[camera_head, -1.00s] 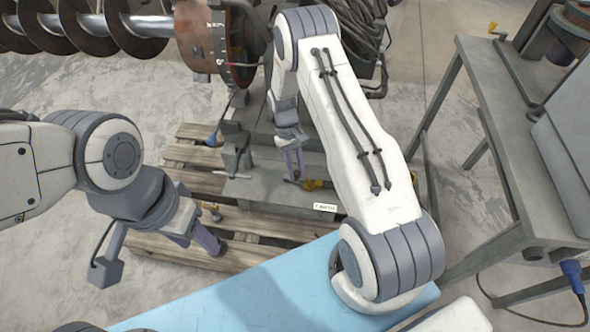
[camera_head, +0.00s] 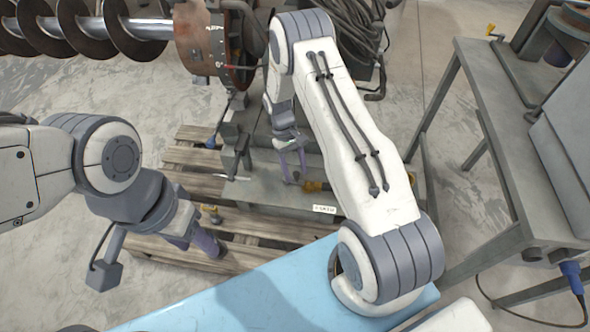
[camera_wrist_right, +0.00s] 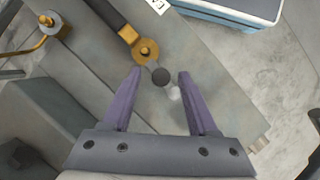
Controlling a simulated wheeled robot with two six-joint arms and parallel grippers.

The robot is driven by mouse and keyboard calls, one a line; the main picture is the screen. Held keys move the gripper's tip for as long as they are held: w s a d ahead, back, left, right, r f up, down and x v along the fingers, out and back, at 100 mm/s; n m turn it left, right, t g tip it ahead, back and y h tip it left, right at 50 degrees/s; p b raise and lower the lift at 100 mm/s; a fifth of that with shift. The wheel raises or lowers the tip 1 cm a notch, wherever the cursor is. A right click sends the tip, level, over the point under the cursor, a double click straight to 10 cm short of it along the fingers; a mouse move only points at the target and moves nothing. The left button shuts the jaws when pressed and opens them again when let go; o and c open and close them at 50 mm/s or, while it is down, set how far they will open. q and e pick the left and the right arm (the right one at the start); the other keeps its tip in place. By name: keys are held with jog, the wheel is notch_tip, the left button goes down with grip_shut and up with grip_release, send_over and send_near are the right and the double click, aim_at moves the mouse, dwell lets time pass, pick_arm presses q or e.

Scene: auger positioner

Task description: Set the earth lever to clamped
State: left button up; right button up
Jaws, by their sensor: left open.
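A lever with a black grip and a brass ring end (camera_wrist_right: 145,50) lies on the grey steel plate in the right wrist view; I take it as the earth lever. Its brass part also shows in the head view (camera_head: 315,186), partly behind my right forearm. My right gripper (camera_wrist_right: 158,80) is open and empty, its fingertips just short of the brass ring. My left gripper (camera_head: 207,243) is open over the wooden pallet, away from the lever.
The grey plate (camera_head: 262,192) rests on the wooden pallet (camera_head: 185,158). A small white label (camera_head: 324,209) is on its near edge. A large auger (camera_head: 150,28) lies behind at upper left. A blue surface (camera_head: 240,295) is in front. A steel bench (camera_head: 480,110) stands at right.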

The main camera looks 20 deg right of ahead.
jog(key=v, duration=1)
jog(key=shift+r, duration=0.2)
jog(key=shift+w, duration=0.1)
